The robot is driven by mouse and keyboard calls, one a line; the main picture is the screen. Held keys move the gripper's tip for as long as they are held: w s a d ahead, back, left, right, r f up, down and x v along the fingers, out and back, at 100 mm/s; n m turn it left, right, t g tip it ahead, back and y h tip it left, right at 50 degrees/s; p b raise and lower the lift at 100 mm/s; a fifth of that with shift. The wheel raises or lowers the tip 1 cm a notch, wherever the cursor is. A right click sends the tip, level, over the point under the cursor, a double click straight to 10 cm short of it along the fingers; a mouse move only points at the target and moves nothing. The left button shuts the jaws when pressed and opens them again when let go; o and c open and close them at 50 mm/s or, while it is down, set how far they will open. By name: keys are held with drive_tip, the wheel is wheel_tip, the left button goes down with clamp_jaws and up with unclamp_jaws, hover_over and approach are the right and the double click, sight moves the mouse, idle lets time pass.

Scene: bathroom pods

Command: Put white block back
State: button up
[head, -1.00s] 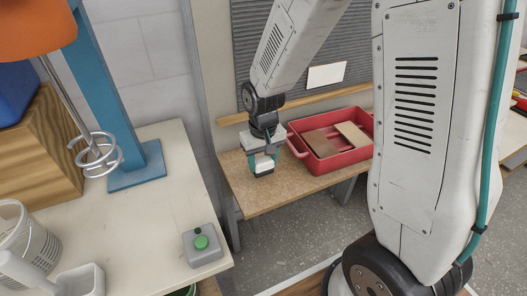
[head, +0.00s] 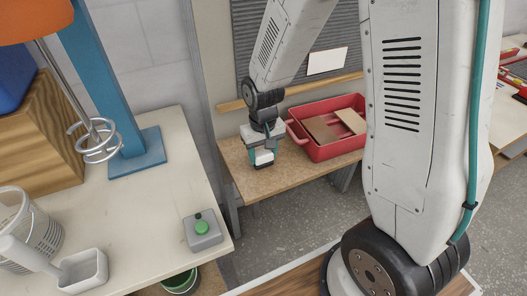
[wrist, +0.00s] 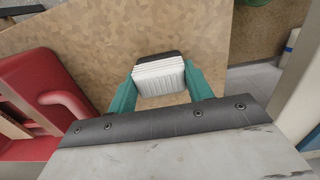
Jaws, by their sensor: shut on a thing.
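The white block (wrist: 160,78) sits between the two teal fingers of my gripper (wrist: 163,92) in the wrist view. Its top looks ribbed, and a dark part shows at its far edge. In the head view the white block (head: 264,157) shows small at the lower end of my gripper (head: 262,155), over the brown-topped bench (head: 270,181). My gripper is shut on it. I cannot tell whether the block touches the bench top.
A red tray (head: 336,151) with a brown and a pale board stands on the bench, right of my gripper. A pale counter (head: 150,216) at the left carries a grey box with a green button (head: 202,228), a blue stand (head: 137,160) and a white mesh basket (head: 30,235).

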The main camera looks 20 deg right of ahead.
drive_tip(key=shift+f, duration=0.15)
drive_tip(key=o, duration=1.3)
drive_tip(key=shift+c, duration=0.2)
